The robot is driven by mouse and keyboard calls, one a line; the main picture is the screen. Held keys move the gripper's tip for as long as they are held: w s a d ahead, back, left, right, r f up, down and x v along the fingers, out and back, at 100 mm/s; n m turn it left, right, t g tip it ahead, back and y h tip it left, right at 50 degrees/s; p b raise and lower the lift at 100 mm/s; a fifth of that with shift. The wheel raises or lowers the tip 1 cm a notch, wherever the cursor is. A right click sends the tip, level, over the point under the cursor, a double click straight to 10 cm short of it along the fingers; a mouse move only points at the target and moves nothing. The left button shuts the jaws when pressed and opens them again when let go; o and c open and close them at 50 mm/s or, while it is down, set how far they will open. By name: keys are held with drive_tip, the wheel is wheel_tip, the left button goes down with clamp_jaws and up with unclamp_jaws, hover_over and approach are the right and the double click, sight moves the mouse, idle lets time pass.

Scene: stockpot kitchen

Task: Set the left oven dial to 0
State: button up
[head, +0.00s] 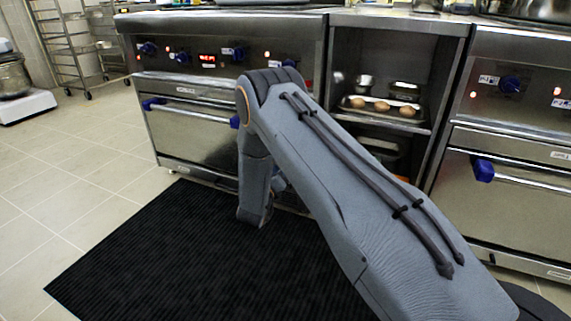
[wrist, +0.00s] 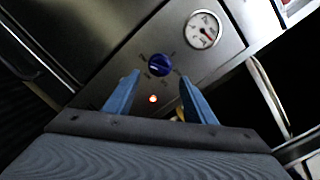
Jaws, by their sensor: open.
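A round blue dial (wrist: 159,65) sits on a steel panel in the wrist view, with small white markings around it too blurred to read. I cannot tell which mark it points to. My gripper (wrist: 159,78) is open, its two blue fingers reaching toward the panel, one on each side of the dial in the picture. No contact with the dial is clear. In the head view, the left oven (head: 190,128) has several blue dials along its panel, such as the leftmost dial (head: 147,48). My arm hides my gripper and part of this panel there.
A white-faced gauge (wrist: 203,30) is up and right of the dial; a lit orange lamp (wrist: 153,99) is below it. Right of the left oven is an open shelf with a tray (head: 385,115), then a right oven (head: 515,190). A black mat (head: 150,255) covers the floor in front.

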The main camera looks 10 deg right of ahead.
drive_tip(key=b+x, duration=0.2)
drive_tip(key=x, duration=0.4)
drive_tip(key=shift+w, duration=0.15)
drive_tip(key=c, duration=1)
